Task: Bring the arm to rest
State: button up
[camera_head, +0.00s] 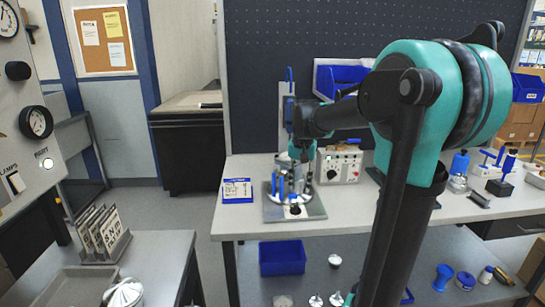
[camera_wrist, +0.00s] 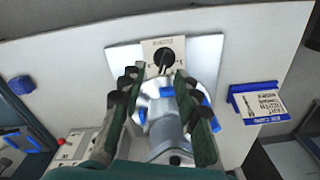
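My gripper (camera_wrist: 160,88) points down over a fixture on the bench, with its two dark fingers spread apart. Between and below the fingers is a round metal housing (camera_wrist: 160,118) with blue clamp parts around it. I see no finger clearly pressing on it. The fixture's pale base plate (camera_wrist: 206,52) carries a label plate with a black knob (camera_wrist: 163,56). In the head view my arm reaches from the right to the fixture, whose plate (camera_head: 312,211) lies near the bench's front edge. The gripper partly hides the fixture's upper part there.
A blue-framed sign (camera_head: 237,190) stands left of the fixture and a control box (camera_head: 339,165) right of it. A blue bin (camera_head: 282,257) sits on the lower shelf. Blue-handled tools (camera_head: 460,164) stand farther right. A side table (camera_head: 155,257) holds number plates (camera_head: 101,232).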

jog(key=s+d+f+n+t, duration=0.3)
jog(key=s+f, duration=1.5)
jog(key=s, duration=0.2)
jog(key=shift+s+f+n+t, duration=0.2)
jog(key=shift+n+t, duration=0.1)
jog(key=shift+n, duration=0.1)
jog(key=shift+d+r, duration=0.1)
